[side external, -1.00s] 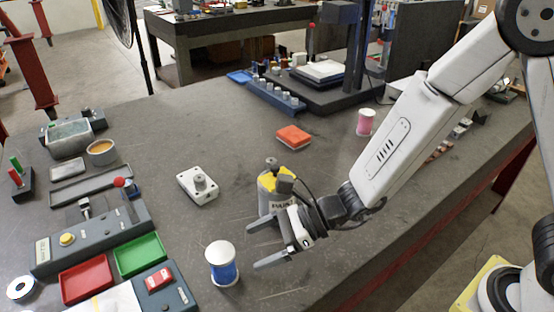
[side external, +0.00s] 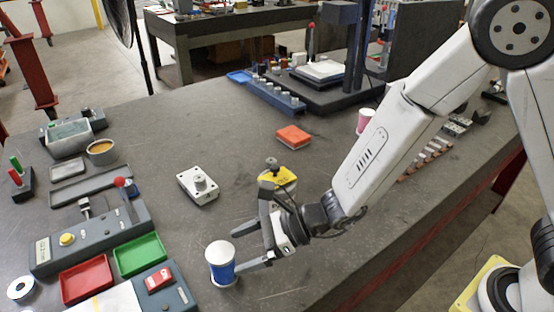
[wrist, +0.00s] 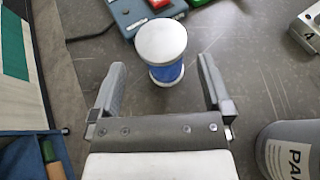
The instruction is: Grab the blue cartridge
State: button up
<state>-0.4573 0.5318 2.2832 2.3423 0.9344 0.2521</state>
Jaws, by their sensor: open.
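The blue cartridge (side external: 222,265) stands upright on the dark bench, with a white top cap and a blue body. It also shows in the wrist view (wrist: 165,72), just ahead of the fingertips and roughly between their lines. My gripper (side external: 252,246) is open and low over the bench, to the right of the cartridge. In the wrist view my gripper (wrist: 162,72) has its two fingers wide apart with nothing held. In the side view the near fingertip appears close to the cartridge; I cannot tell whether they touch.
A yellow-topped can (side external: 276,178) stands just behind my gripper; it shows as a grey can (wrist: 290,150) in the wrist view. A pink spool (side external: 366,121) stands farther back.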

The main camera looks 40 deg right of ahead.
aim_at(221, 256)
jog(key=shift+x, duration=2.45)
jog(key=shift+w, duration=0.1)
jog(key=c, duration=1.3)
jog(key=shift+r, duration=5)
